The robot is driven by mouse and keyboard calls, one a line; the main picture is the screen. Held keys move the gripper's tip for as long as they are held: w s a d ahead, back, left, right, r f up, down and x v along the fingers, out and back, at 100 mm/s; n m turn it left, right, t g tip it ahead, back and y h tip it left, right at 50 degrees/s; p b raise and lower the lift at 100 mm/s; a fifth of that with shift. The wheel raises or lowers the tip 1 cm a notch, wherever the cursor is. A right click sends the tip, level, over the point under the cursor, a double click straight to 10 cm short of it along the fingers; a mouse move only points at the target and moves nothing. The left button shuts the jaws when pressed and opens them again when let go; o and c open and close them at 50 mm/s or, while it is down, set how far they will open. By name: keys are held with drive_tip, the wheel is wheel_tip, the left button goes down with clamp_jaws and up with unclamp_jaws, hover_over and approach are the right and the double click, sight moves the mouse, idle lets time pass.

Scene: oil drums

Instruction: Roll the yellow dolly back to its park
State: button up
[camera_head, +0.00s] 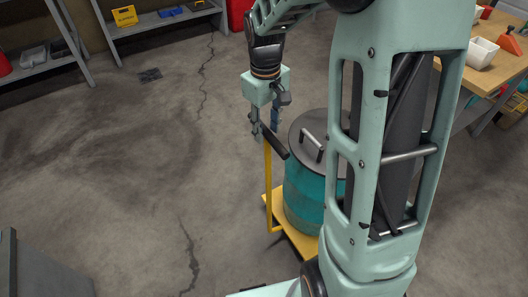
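The yellow dolly (274,214) stands on the floor at lower centre, partly hidden behind my arm. Its yellow upright (267,175) rises at the left side and carries a black handle bar (279,148). A teal drum (303,198) with a grey lid stands upright on the deck. My gripper (264,126) points down at the left end of the handle bar, with dark fingers at both sides of it. Whether the fingers are shut on the bar is too small to tell. I cannot make out a parking place for the dolly.
The concrete floor (120,175) left of the dolly is clear, with cracks and a small dark grate (150,75). Shelves (165,18) line the back left. A wooden workbench (505,72) with trays stands at right. A grey box-like object (35,270) is at lower left.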

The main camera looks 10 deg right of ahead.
sight(267, 153)
wheel_tip(267, 153, down, 11)
drive_tip(key=shift+d+r+b, duration=0.15)
drive_tip(key=shift+b, duration=1.1)
drive_tip(key=shift+c, duration=0.6)
clamp_jaws()
